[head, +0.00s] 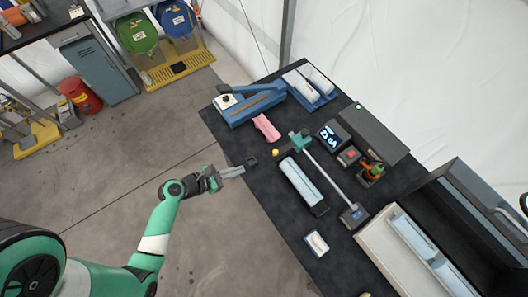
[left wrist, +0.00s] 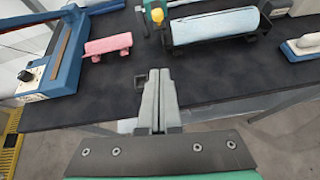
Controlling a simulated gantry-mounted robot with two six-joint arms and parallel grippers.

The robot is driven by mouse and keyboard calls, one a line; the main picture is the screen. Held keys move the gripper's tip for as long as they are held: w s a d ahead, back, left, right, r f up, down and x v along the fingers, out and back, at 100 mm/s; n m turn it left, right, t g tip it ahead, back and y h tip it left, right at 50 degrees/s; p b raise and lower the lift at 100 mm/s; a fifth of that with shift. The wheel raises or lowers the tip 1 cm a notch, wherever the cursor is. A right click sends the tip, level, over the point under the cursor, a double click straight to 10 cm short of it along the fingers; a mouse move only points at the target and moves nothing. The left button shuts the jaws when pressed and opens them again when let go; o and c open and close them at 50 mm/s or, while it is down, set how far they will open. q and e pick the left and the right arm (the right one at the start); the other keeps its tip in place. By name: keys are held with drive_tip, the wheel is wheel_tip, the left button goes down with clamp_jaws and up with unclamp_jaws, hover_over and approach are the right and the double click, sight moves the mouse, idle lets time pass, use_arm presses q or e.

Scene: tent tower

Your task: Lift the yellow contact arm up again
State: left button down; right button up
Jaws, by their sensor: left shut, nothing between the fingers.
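A yellow knob (head: 275,152) shows beside a green block (head: 301,141) at one end of a long grey bar on the dark table. Whether the contact arm is raised or lowered I cannot tell. My left gripper (head: 241,170) is shut and empty at the table's near edge, apart from the knob. Its closed fingers also show in the left wrist view (left wrist: 158,100). My right gripper is not in view.
A small dark square part (head: 251,161) lies at the table edge by my left fingertips. A pink piece (head: 266,128), a blue sealer (head: 252,103) and a display box (head: 333,135) stand around. Bare table lies between the edge and the cradle.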

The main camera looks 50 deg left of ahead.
use_arm(q)
drive_tip(key=b+x, duration=0.5)
drive_tip(key=x, duration=0.4)
drive_tip(key=shift+w+d+f, duration=0.1)
drive_tip(key=shift+w+f, duration=0.05)
drive_tip(key=shift+w, duration=0.6)
drive_tip(key=w+r, duration=0.1)
drive_tip(key=w+r+p, duration=0.1)
drive_tip(key=shift+w+d+r, duration=0.1)
drive_tip(key=shift+d+r, duration=0.15)
drive_tip(key=shift+r, duration=0.1)
drive_tip(key=shift+r, duration=0.1)
